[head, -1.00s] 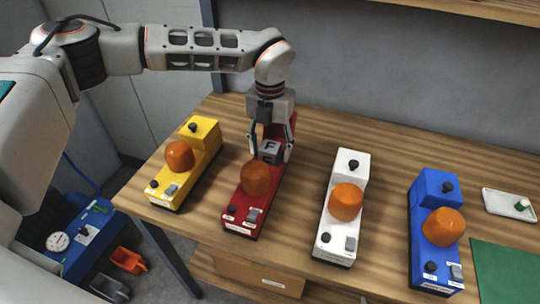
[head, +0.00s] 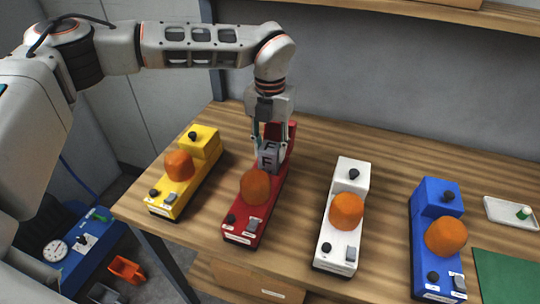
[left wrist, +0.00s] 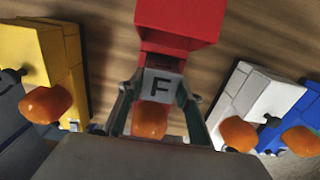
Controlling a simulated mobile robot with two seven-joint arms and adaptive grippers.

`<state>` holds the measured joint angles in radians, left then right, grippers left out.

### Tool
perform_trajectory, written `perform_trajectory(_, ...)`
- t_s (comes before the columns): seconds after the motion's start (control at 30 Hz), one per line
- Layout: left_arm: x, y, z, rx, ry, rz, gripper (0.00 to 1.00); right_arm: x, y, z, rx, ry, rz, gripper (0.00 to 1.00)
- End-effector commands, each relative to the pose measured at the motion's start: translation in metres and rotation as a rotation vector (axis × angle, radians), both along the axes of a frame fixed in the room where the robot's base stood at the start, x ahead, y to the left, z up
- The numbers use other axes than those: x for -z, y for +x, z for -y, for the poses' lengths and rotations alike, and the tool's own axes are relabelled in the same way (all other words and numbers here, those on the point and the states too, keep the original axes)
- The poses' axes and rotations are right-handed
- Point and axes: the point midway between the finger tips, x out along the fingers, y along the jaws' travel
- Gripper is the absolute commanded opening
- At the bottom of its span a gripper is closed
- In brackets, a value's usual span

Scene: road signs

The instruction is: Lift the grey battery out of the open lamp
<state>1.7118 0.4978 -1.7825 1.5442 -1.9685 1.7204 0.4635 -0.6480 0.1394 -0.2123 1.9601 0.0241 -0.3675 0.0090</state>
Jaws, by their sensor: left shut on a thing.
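The open lamp is the red one (head: 248,212), with an orange dome at its front and its red lid standing up at the back. The grey battery (head: 269,158), marked with a dark F, sits at the lamp's rear part. My left gripper (head: 269,148) points down over it and is shut on the battery, one finger on each side. In the left wrist view the battery (left wrist: 160,87) is between the two fingers, with the raised red lid (left wrist: 178,22) beyond it. I cannot tell whether its lower end is clear of the lamp. My right gripper is not in view.
A yellow lamp (head: 197,141) stands to the left, a white lamp (head: 350,174) and a blue lamp (head: 433,198) to the right, all closed. A white tray (head: 494,210) and a green mat (head: 506,277) lie at the right. Bare wooden table (head: 315,150) lies between the lamps.

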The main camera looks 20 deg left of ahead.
Motion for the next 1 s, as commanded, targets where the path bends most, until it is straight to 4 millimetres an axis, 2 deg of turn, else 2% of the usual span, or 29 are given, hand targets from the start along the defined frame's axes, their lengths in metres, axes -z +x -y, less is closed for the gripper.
perform_trajectory(0.6, -0.139, 0.001, 0.001, -0.001, -0.002, 0.006, 0.00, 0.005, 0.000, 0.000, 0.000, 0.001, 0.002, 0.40)
perform_trajectory(0.8, -0.164, 0.001, 0.000, -0.001, -0.001, 0.003, 0.00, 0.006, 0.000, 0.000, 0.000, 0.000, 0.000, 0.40)
perform_trajectory(1.0, -0.173, 0.000, 0.000, 0.000, -0.002, 0.002, 0.00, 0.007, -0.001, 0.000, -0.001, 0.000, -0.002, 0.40)
